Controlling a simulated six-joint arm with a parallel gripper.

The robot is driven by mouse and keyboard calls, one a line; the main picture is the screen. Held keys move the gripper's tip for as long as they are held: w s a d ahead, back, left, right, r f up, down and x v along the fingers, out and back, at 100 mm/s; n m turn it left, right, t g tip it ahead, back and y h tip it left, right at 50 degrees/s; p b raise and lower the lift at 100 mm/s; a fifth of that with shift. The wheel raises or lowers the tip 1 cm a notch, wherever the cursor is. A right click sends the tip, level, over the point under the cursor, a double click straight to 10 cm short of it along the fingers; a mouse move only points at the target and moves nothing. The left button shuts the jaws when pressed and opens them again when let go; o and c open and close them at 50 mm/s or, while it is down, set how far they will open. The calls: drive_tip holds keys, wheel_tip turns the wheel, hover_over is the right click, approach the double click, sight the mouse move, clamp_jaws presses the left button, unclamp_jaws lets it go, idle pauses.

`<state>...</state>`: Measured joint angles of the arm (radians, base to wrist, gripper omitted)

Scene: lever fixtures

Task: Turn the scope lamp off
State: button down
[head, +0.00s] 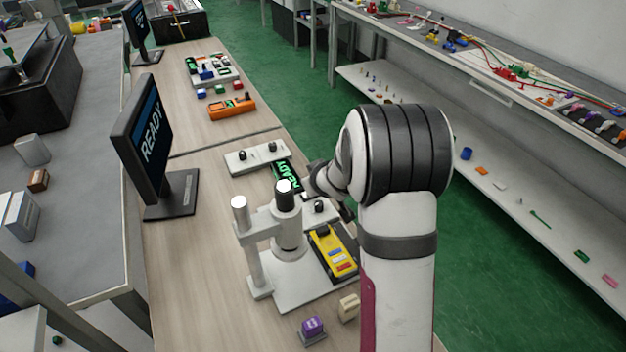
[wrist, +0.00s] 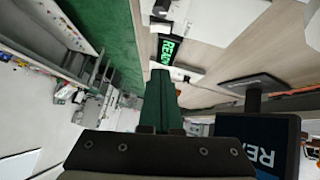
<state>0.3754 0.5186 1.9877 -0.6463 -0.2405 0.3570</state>
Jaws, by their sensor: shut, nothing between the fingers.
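The scope (head: 287,232) is a white microscope-like stand with a black-topped tube, upright on a white base on the bench. A small white plate with a black knob (head: 319,207) sits just behind it, partly hidden by the scope and my arm. Whether a lamp is lit, or which control belongs to it, I cannot tell. My gripper (wrist: 161,78) shows in the wrist view with its dark green fingers together and empty. A small green READY display (wrist: 168,50) appears beyond the fingertips. In the head view my arm hides most of the gripper, close to the scope.
A white plate with two black knobs (head: 257,157) lies farther back, beside the READY display (head: 287,176). A READY monitor (head: 152,145) stands at left. A yellow device (head: 332,252) lies right of the scope, a purple block (head: 312,327) in front. The bench between monitor and scope is clear.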

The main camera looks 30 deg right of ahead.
drive_tip(key=shift+s+d+r, duration=0.2)
drive_tip(key=shift+d+r, duration=0.05)
drive_tip(key=shift+d, duration=0.4)
drive_tip(key=x, duration=0.9)
drive_tip(key=shift+w, duration=0.1)
drive_tip(key=f, duration=0.3)
drive_tip(key=shift+w+d+f, duration=0.3)
drive_tip(key=shift+d+f, duration=0.05)
drive_tip(key=shift+f, duration=0.45)
drive_tip(key=shift+d+f, duration=0.1)
